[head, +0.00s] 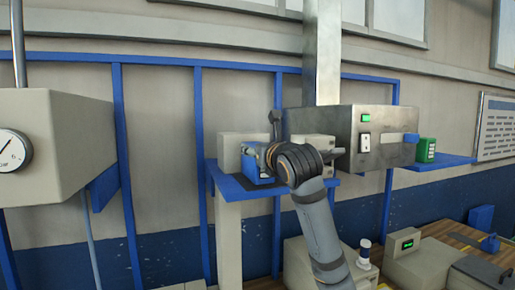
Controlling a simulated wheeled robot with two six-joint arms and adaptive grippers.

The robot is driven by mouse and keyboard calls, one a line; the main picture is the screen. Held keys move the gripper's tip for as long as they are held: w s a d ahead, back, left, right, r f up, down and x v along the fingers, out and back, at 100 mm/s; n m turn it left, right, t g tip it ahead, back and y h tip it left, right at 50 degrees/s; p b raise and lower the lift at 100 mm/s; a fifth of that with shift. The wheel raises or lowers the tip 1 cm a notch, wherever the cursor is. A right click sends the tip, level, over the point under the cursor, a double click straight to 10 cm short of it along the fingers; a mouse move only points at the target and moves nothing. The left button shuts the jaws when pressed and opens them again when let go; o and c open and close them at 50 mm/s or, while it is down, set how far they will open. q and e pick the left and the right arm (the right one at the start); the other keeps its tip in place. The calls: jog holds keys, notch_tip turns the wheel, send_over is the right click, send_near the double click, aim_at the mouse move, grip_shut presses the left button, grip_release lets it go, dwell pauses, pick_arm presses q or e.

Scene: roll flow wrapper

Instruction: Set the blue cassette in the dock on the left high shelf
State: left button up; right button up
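A blue block-like piece (254,168), which looks like the blue cassette, is on the left high shelf (229,188), in front of pale grey housings. I cannot tell whether it is seated in a dock, as my arm covers the area. My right gripper (272,150) is at the shelf, close to the blue piece. Its wrist hides most of it, so its fingers and any contact with the piece are unclear. A dark forked part sticks up above the wrist. My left gripper is not in view.
A metal box (375,138) with a green display stands right of the shelf. A green device (426,150) sits on a blue shelf further right. A large pale housing with a gauge (12,150) is at left. Below right is a bench with a blue block (481,217).

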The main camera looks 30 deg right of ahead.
jog(key=shift+s+a, duration=0.1)
jog(key=shift+a, duration=0.05)
jog(key=o, duration=1.7)
jog(key=shift+c, duration=0.2)
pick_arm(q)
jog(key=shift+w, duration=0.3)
pick_arm(e)
jog(key=shift+f, duration=0.1)
jog(key=shift+r, duration=0.25)
pick_arm(q)
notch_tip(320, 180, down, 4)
jog(key=b, duration=0.4)
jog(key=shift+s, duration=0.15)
pick_arm(e)
jog(key=v, duration=1.2)
jog(key=shift+f, duration=0.1)
